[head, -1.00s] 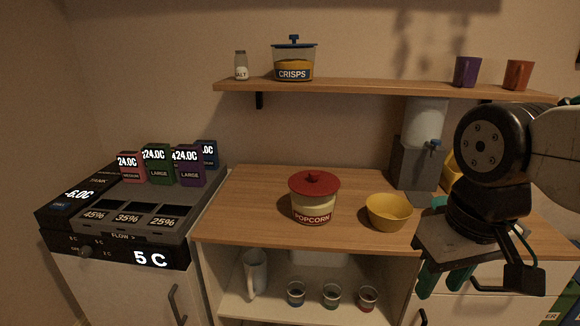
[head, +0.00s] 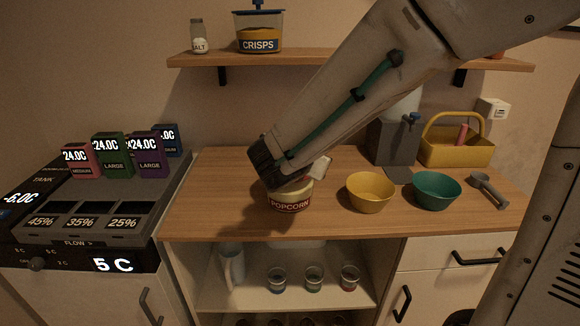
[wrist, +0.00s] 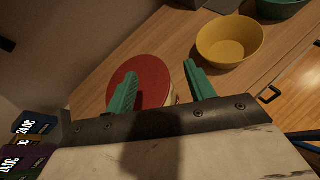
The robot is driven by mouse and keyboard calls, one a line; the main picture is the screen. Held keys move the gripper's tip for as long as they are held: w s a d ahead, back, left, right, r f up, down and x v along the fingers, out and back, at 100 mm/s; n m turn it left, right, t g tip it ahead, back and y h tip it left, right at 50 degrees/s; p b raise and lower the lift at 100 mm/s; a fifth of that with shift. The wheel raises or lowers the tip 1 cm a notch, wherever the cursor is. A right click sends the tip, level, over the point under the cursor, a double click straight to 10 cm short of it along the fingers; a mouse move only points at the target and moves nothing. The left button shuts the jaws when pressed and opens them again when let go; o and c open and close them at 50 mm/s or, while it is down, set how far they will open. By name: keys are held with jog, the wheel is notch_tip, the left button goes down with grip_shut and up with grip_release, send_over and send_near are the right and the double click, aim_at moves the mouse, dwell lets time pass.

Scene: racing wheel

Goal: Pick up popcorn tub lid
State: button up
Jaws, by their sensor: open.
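The popcorn tub (head: 290,202) stands on the wooden counter, its top covered by my arm in the head view. Its round red lid (wrist: 150,80) shows in the wrist view, seen from above. My gripper (wrist: 160,69) is open, with its two teal fingers spread apart over the lid. The left finger overlaps the lid in the picture, and the right finger is just past its right edge. Nothing is held between them. The lid's knob cannot be made out, and the height of the fingers above the lid is unclear.
A yellow bowl (head: 370,192) stands close to the right of the tub, with a teal bowl (head: 436,191) beyond it. A yellow basket (head: 455,146) and a grey dispenser (head: 392,140) stand behind. The shelf (head: 350,61) runs above the counter. Counter left of the tub is clear.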

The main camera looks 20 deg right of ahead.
jog(key=w+a+n, duration=0.1)
jog(key=w+a+f+n+t+y, duration=0.1)
jog(key=a+n, duration=0.1)
jog(key=w+a+f+n+t, duration=0.1)
jog(key=a+n, duration=0.1)
jog(key=shift+w+a+f+y, duration=0.15)
jog(key=shift+w+f+y, duration=0.1)
jog(key=shift+w+y, duration=0.15)
jog(key=x, duration=0.7)
jog(key=shift+w+r, duration=0.15)
jog(key=shift+w, duration=0.2)
jog(key=c, duration=1)
